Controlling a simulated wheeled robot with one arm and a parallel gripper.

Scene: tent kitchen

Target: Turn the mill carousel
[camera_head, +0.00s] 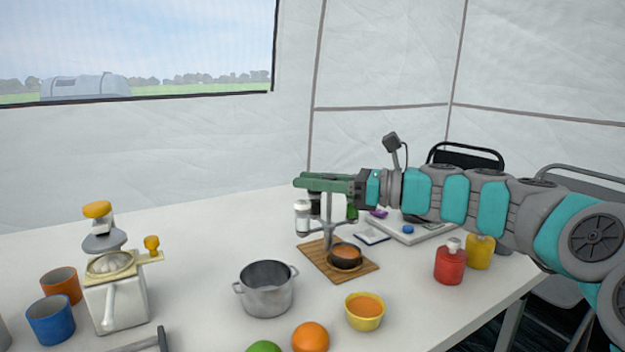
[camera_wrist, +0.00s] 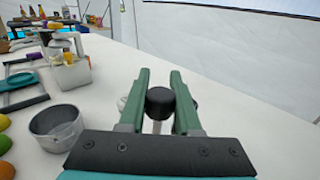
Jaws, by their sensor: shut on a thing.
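The mill carousel (camera_head: 329,222) stands on the white table, with a grey central post and small mills hanging around it, among them a white one (camera_head: 302,216) and a green one (camera_head: 352,211). My gripper (camera_head: 306,183) reaches in level from the right over its top. In the wrist view, the gripper (camera_wrist: 160,76) has its green fingers on either side of the carousel's black top knob (camera_wrist: 160,101), shut on it. Most of the carousel is hidden below the fingers in that view. The fingers and arm cover the knob in the head view.
A steel pot (camera_head: 266,289), a yellow bowl (camera_head: 364,312) and an orange (camera_head: 310,337) stand nearer. A juicer (camera_head: 117,290) is left; red (camera_head: 450,264) and yellow (camera_head: 480,252) bottles are right.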

